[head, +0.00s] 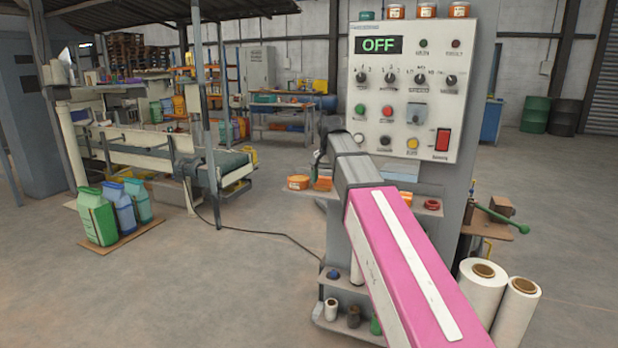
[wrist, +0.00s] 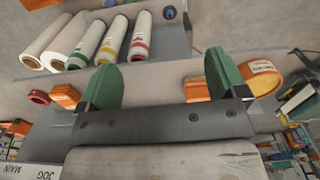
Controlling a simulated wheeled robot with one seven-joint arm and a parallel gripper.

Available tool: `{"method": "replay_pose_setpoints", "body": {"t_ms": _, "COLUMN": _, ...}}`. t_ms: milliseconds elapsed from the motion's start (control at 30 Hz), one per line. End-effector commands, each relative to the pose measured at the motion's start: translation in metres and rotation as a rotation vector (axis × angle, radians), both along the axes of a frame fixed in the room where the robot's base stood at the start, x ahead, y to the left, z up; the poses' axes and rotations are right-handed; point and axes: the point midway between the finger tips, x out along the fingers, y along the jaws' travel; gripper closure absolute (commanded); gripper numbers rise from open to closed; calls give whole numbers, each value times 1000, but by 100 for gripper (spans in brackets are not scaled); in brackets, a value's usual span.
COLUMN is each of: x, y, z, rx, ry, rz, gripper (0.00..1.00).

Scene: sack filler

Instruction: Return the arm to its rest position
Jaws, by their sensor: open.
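My arm reaches forward from the lower right of the head view, a pink link (head: 405,265) with a white stripe leading to a grey link. It ends in front of the left edge of the control panel (head: 472,60), whose display reads OFF. In the wrist view my gripper (wrist: 163,80) has its two green-padded fingers wide apart with nothing between them. In the head view its fingers cannot be made out clearly. The panel's red rocker switch (head: 442,139) shows at its lower right, clear of the arm.
Below the panel, a shelf holds orange tubs (head: 299,182) and a red ring (head: 432,205). White rolls (head: 483,285) stand at the lower right. Filled sacks (head: 96,217) stand on a board at left, near a conveyor (head: 150,150). Open floor lies between the sacks and the panel stand.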

Motion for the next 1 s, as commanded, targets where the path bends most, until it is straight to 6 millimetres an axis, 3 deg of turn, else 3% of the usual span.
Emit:
{"method": "replay_pose_setpoints", "body": {"t_ms": 267, "x": -11, "y": -18, "z": -60, "rx": -1, "ry": 2, "rz": 40, "gripper": 9}}
{"method": "replay_pose_setpoints", "body": {"t_ms": 467, "x": -30, "y": -39, "z": -129, "rx": -1, "ry": 3, "rz": 93, "gripper": 9}}
{"method": "replay_pose_setpoints", "body": {"t_ms": 700, "x": -63, "y": -66, "z": -211, "rx": -1, "ry": 2, "rz": 165, "gripper": 9}}
{"method": "replay_pose_setpoints", "body": {"t_ms": 1000, "x": -118, "y": -97, "z": -301, "rx": -2, "ry": 1, "rz": 256, "gripper": 9}}
